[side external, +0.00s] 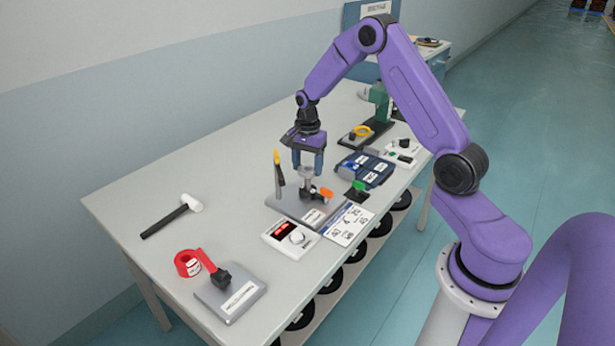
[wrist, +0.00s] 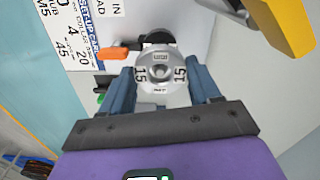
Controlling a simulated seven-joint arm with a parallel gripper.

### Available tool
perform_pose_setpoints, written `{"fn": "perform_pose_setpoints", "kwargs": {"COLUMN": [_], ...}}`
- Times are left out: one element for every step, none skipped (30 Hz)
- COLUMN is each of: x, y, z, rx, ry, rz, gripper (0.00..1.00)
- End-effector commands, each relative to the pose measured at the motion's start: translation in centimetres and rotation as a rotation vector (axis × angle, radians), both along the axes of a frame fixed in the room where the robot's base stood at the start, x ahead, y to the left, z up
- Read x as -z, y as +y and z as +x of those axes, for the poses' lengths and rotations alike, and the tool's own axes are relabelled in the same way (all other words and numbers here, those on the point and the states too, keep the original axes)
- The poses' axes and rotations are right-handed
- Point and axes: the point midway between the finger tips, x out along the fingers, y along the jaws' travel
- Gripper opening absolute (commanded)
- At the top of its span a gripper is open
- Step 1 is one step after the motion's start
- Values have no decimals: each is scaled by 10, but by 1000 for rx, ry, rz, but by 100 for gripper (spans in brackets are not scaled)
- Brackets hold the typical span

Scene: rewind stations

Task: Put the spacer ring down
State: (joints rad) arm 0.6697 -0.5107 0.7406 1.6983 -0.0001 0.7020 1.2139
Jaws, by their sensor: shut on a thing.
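The spacer ring (wrist: 160,60) is a silver-grey disc with a central hole and the number 15 marked on both sides. My gripper (wrist: 162,76) is shut on it, one blue finger on each side. In the side external view, my gripper (side external: 307,164) points down above a grey station plate (side external: 290,206), and the ring (side external: 306,173) shows between the fingertips. Under the ring is a dark fixture (side external: 310,192) with an orange lever (side external: 326,192). Whether the ring touches the fixture I cannot tell.
A yellow-tipped upright (side external: 278,172) stands close left of my gripper. A blue tray (side external: 364,170) lies to the right. A control box with a red display (side external: 290,236) and a printed card (side external: 350,224) lie in front. A mallet (side external: 172,215) lies left, with free table around it.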

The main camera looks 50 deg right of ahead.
Motion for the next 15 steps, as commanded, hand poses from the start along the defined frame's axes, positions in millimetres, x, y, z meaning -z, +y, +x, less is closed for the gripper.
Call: {"fn": "perform_pose_setpoints", "kwargs": {"x": [-11,-16,-22,-26,-29,-33,-36,-38,-40,-41,-42,-43,-43,-43,-43], "y": [0,0,0,0,0,0,0,1,3,5,7,10,13,17,21], "z": [1,1,1,1,1,0,0,-1,-3,-5,-7,-11,-14,-19,-24], "rx": [1,1,0,0,1,-2,-7,-16,-37,-57,-84,-129,-170,-215,-283], "ry": [-5,-4,-4,-3,-2,-3,-2,-1,0,1,1,1,1,2,2], "rz": [-1,0,-1,0,-1,0,-1,0,0,0,0,0,0,0,0], "gripper": [30,30,30,30,30,30,30,30,30,30,30,30,30,30,30]}}
